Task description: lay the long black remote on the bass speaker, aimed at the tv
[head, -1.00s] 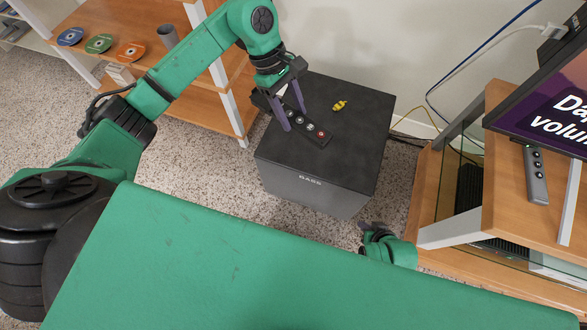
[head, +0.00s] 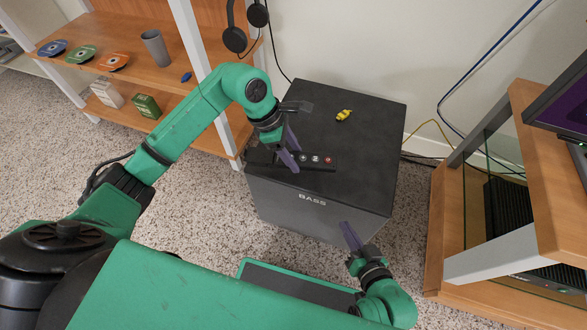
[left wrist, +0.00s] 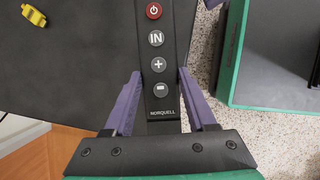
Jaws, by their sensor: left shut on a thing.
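The long black remote (head: 318,162) is at the front left of the bass speaker's top (head: 365,150), lengthwise left to right, its red-button end toward the right. I cannot tell whether it touches the top. My left gripper (head: 291,160) is shut on it; the left wrist view shows the remote (left wrist: 159,45) between the purple fingers, near its brand-name end. The tv (head: 562,108) shows only partly at the right edge. My right gripper (head: 350,236) is low in front of the speaker, apart from it; its opening is unclear.
A small yellow object (head: 344,115) lies on the speaker's back part. A wooden shelf (head: 120,40) with discs and a grey cup (head: 155,47) stands left. The wooden tv stand (head: 545,160) is right. Another remote (head: 578,158) shows partly at the right edge. Cables run behind.

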